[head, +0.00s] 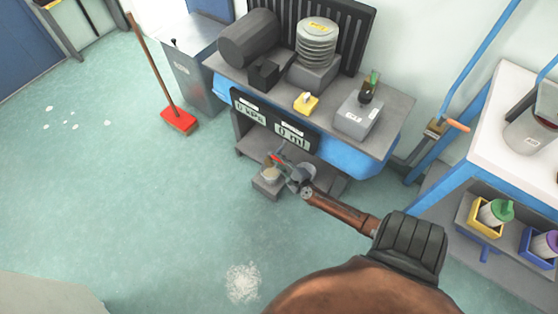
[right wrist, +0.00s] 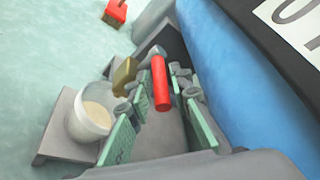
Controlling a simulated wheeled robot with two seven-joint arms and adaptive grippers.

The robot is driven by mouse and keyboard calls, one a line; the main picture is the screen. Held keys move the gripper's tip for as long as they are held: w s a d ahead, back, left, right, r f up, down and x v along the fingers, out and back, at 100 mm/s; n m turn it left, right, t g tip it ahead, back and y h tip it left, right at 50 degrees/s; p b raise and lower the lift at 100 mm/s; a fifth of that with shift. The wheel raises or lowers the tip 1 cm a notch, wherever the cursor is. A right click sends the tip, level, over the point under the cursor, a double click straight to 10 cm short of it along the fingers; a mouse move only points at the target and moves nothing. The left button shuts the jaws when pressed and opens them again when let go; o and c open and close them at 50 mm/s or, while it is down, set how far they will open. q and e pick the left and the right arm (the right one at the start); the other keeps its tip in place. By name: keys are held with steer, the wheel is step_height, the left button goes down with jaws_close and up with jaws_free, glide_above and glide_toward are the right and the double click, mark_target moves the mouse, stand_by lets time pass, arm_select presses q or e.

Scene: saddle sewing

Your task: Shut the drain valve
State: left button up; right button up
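The drain valve has a red lever (right wrist: 160,83) and a brass body (right wrist: 124,75), beside the underside of the blue tank (head: 355,158). In the head view the red lever (head: 275,158) shows small at the gripper's tips. My right gripper (head: 287,170) is open, and its green-padded fingers (right wrist: 160,110) stand on both sides of the lever in the right wrist view. I see a gap between the pads and the lever. A clear bowl with beige contents (right wrist: 92,112) sits on a small grey stand (right wrist: 55,140) beside the valve. My left gripper is not in view.
A black panel (head: 275,122) reads 0 kPa and 0 ml above the valve. The grey bench top (head: 395,110) overhangs it. A red broom (head: 179,121) and grey bin (head: 192,70) stand left. A white table (head: 490,120) stands right. The floor in front is mostly clear.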

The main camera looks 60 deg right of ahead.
steer(key=v, duration=1.1)
steer(key=shift+s, duration=0.2)
steer(key=shift+a, duration=0.15)
